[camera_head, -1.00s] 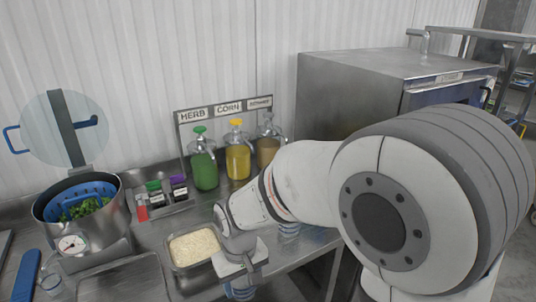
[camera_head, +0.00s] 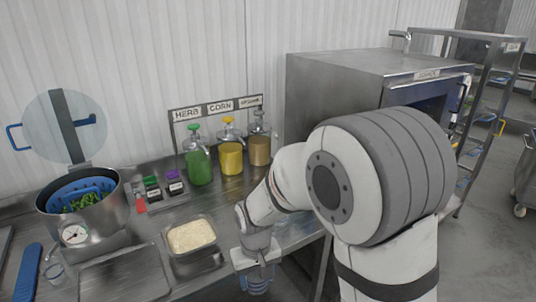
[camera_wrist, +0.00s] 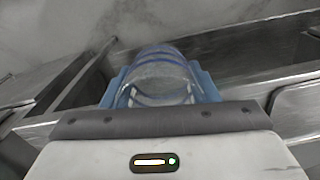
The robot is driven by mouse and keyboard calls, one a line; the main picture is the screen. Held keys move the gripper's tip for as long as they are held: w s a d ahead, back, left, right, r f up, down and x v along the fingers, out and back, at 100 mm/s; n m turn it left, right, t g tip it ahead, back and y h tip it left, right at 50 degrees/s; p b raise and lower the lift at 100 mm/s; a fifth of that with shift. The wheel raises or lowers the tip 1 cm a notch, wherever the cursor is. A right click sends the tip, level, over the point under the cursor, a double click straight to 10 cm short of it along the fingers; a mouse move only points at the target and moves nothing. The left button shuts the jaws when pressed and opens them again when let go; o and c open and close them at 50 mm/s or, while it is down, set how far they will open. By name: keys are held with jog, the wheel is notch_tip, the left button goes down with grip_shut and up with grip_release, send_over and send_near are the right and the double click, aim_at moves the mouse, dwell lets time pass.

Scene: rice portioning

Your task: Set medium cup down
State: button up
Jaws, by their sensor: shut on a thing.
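The medium cup (camera_head: 257,285) is clear with blue bands. It is held in my gripper (camera_head: 256,270), low at the front edge of the steel counter in the head view. In the wrist view the cup (camera_wrist: 160,76) lies between the two blue fingers of my gripper (camera_wrist: 160,90), which are shut on it. The cup's inside looks pale and hazy; I cannot tell what it holds. Its base is hidden, so I cannot tell whether it touches anything.
A steel pan of rice (camera_head: 192,238) is left of my gripper. Pump bottles (camera_head: 230,155) stand behind, and a pot with a blue basket (camera_head: 85,205) is at the left. A steel tray (camera_head: 125,276) lies at the front. A steel oven (camera_head: 350,85) stands at the back right.

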jog(key=w+d+f+m, duration=0.2)
jog(key=w+d+f, duration=0.2)
jog(key=d, duration=0.5)
jog(key=w+d+f+m, duration=0.2)
jog(key=w+d+f, duration=0.2)
jog(key=d+f, duration=0.3)
jog(key=shift+w+d+f, duration=0.25)
jog(key=shift+w+d, duration=0.1)
jog(key=shift+d, duration=0.65)
